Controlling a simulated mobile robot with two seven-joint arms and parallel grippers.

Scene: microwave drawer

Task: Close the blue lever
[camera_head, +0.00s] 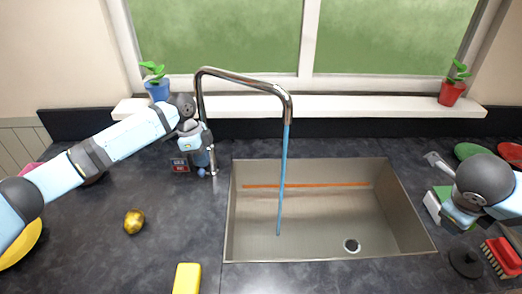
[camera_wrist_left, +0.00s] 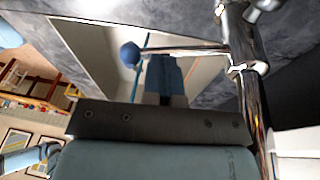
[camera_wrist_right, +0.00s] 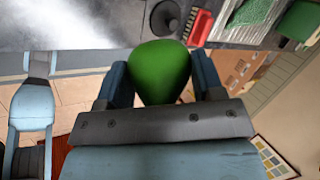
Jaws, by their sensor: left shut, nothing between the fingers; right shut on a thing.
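The faucet (camera_head: 290,100) arches over the sink, and a blue water stream (camera_head: 283,180) runs from its spout. Its blue lever tip (camera_head: 201,173) shows low beside the faucet base. In the left wrist view the lever is a blue ball (camera_wrist_left: 130,54) on a thin metal rod joined to the faucet post (camera_wrist_left: 245,70). My left gripper (camera_head: 208,160) is shut and empty, close to the post; its fingertips (camera_wrist_left: 165,75) appear just beside the ball and rod. Contact cannot be told. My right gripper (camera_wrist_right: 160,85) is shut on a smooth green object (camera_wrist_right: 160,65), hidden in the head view.
The sink (camera_head: 330,255) fills the middle of the dark counter. A yellow fruit (camera_head: 134,221) and a yellow block (camera_head: 187,279) lie left of it. A red brush (camera_head: 503,257), a black stopper (camera_head: 465,263) and a green plate (camera_head: 472,151) are at the right.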

